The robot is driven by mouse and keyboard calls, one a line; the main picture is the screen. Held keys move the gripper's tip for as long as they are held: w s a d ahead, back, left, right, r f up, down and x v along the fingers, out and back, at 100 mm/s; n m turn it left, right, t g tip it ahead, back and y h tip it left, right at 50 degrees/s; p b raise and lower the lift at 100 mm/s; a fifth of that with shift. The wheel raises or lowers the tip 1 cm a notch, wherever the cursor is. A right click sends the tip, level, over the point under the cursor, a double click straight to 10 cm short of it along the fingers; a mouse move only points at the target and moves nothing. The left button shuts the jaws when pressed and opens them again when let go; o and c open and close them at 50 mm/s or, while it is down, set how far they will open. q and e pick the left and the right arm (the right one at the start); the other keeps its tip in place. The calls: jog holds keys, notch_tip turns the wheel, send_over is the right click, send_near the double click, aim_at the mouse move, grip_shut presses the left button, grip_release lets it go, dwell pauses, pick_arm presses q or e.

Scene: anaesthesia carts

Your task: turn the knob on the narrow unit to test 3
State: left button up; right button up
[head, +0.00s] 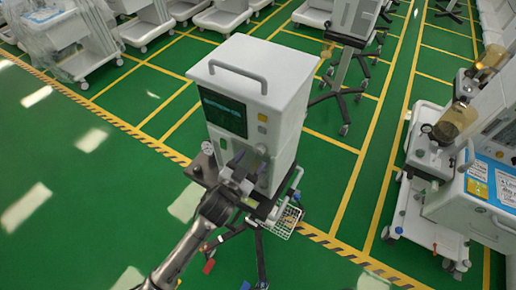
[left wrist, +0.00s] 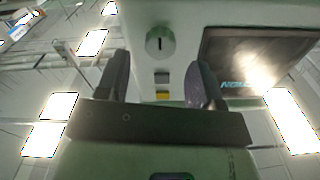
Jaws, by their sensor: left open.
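The narrow unit (head: 262,90) is a tall white box with a top handle and a dark screen (head: 223,112), on a wheeled stand. Its round grey-green knob (left wrist: 160,41) has a dark line across its face, roughly upright in the left wrist view. In the head view the knob (head: 262,150) shows small, just above my gripper. My left gripper (head: 241,170) is in front of the unit's lower front. In the left wrist view its two dark fingers (left wrist: 160,64) are spread apart with nothing between them, and the knob lies beyond their tips, apparently untouched. My right gripper is not in view.
A larger machine (head: 480,190) stands at the right. Green floor is open at the left.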

aim_at(258, 152)
pick_arm(q)
jog(key=shift+x, duration=2.3)
jog(key=shift+c, duration=0.2)
jog(key=c, duration=0.9)
